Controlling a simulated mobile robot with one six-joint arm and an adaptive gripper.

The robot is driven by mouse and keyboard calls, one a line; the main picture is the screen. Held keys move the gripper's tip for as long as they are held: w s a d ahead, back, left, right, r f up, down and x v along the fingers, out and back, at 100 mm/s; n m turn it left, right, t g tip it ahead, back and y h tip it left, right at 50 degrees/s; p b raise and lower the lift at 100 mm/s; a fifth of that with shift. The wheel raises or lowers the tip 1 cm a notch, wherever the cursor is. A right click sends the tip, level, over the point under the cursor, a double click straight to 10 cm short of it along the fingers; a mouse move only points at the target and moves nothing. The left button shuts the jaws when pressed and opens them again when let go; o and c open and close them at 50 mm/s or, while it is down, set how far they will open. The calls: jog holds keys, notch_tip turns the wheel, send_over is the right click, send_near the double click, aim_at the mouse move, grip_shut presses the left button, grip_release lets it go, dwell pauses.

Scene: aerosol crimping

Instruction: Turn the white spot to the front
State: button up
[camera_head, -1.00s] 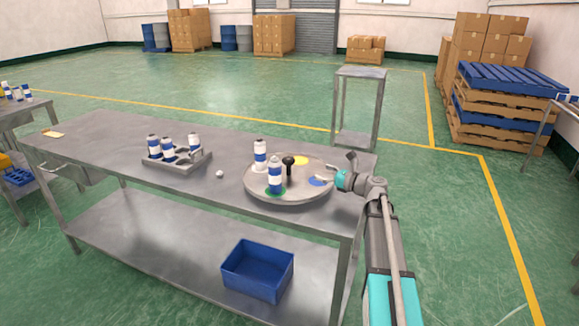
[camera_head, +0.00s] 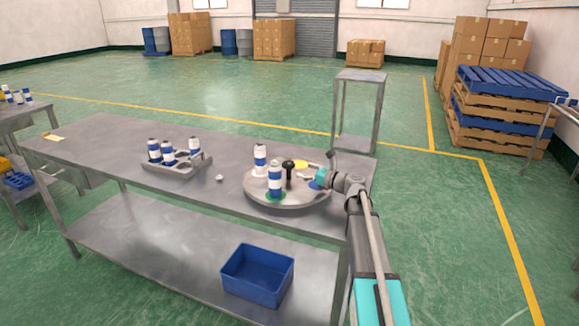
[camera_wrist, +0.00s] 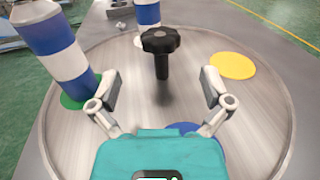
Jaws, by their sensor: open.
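The round grey turntable (camera_head: 258,199) stands on the metal table, with a black knob (camera_head: 288,164) on a post at its middle. The knob also shows in the wrist view (camera_wrist: 160,41), ahead of and between my open fingers. A can stands on the green spot (camera_head: 266,197) at the front. The yellow spot (camera_wrist: 232,65) is bare at the back right. The blue spot (camera_wrist: 185,128) lies partly under my gripper (camera_wrist: 163,82), which is open and empty, over the turntable's right side.
A grey rack (camera_head: 188,169) with several blue-and-white cans stands to the left on the table. A small white piece (camera_head: 219,178) lies between rack and turntable. A blue bin (camera_head: 257,276) sits on the lower shelf. The table's left part is mostly clear.

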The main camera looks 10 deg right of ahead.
aim_at(289, 163)
jog(key=shift+x, duration=3.4)
jog(key=c, duration=1.3)
jog(key=shift+a, duration=0.1)
jog(key=shift+c, duration=0.2)
